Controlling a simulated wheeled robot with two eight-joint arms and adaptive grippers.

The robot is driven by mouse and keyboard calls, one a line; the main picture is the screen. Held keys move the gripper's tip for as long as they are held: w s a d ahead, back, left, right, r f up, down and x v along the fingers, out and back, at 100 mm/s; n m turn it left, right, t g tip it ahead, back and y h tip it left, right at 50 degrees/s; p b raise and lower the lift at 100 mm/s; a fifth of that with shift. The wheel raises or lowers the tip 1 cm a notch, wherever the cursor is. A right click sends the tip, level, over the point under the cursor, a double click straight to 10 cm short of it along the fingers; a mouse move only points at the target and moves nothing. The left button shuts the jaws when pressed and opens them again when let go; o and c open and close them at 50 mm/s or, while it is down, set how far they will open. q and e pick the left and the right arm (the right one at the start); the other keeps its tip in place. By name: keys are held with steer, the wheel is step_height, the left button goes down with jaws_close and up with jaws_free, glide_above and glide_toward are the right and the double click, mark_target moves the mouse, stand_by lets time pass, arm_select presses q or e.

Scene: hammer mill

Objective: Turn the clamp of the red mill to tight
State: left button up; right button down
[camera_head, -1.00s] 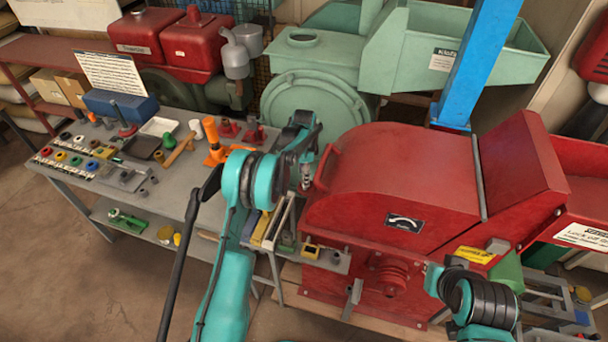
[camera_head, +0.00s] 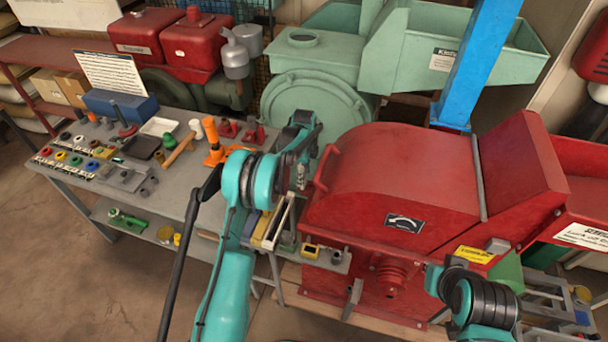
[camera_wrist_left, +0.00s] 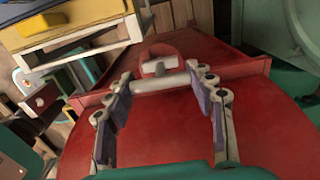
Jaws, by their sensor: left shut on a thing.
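The red mill (camera_head: 395,180) stands right of the workbench, and its red cover fills much of the left wrist view (camera_wrist_left: 165,135). The clamp (camera_wrist_left: 158,84) shows there as a pale grey crossbar with a short stub, in front of a red bracket at the cover's edge. My left gripper (camera_wrist_left: 161,88) is shut on the clamp, its two fingers at the ends of the crossbar. In the head view my left gripper (camera_head: 300,178) is beside the mill's left edge, next to a red handle (camera_head: 325,168); the clamp is mostly hidden there. My right gripper is not visible, only part of its arm.
The grey workbench (camera_head: 190,200) on the left holds tools, an orange press (camera_head: 214,150) and small parts. A green machine (camera_head: 315,100) stands behind the mill, with a blue post (camera_head: 478,65) to the right. Open floor lies at the lower left.

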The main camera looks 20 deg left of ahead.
arm_select(q)
steer(key=o, duration=0.9)
step_height(320, 180, up, 12)
stand_by(0.5)
